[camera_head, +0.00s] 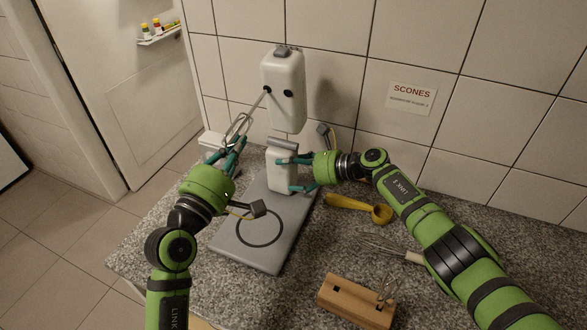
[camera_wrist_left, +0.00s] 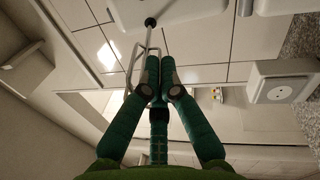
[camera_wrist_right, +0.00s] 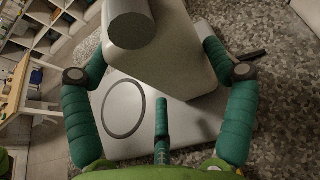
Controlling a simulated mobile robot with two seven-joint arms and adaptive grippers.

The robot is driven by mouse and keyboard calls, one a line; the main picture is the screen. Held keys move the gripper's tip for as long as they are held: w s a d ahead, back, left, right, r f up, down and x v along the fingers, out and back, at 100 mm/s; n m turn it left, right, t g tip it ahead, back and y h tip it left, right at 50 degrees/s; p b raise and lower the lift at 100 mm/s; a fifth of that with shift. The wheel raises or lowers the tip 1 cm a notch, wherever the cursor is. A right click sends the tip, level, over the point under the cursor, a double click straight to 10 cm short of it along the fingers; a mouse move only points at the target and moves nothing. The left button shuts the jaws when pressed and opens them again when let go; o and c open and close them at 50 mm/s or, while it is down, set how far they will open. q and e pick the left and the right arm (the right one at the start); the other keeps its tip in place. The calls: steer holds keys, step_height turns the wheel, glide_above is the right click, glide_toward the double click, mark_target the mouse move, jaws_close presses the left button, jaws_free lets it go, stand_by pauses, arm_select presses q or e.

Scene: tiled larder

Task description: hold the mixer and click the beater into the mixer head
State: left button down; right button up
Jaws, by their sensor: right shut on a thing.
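The mixer has a white head (camera_head: 284,105) high up, a white column (camera_head: 283,180) and a grey base plate (camera_head: 240,250). The head's underside has two dark sockets. My right gripper (camera_head: 287,172) is shut on the column, with a finger on either side of it in the right wrist view (camera_wrist_right: 157,50). My left gripper (camera_head: 234,142) is shut on the wire beater (camera_head: 240,123), left of the head. The beater is tilted, its shaft pointing up right to the left socket (camera_head: 267,89). The left wrist view shows the shaft tip at a dark socket (camera_wrist_left: 150,22); whether it is seated I cannot tell.
A wooden block (camera_head: 355,302) with another wire tool stands at the front. A tiled wall closes the back.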

mark_target(245, 133)
arm_select(q)
steer(key=shift+x, duration=1.7)
stand_by(2.5)
steer(key=shift+w, duration=0.15)
stand_by(0.6)
steer(key=c, duration=1.4)
jaws_free()
steer(key=shift+d, duration=0.15)
steer(key=shift+o, duration=0.2)
steer(key=v, duration=1.2)
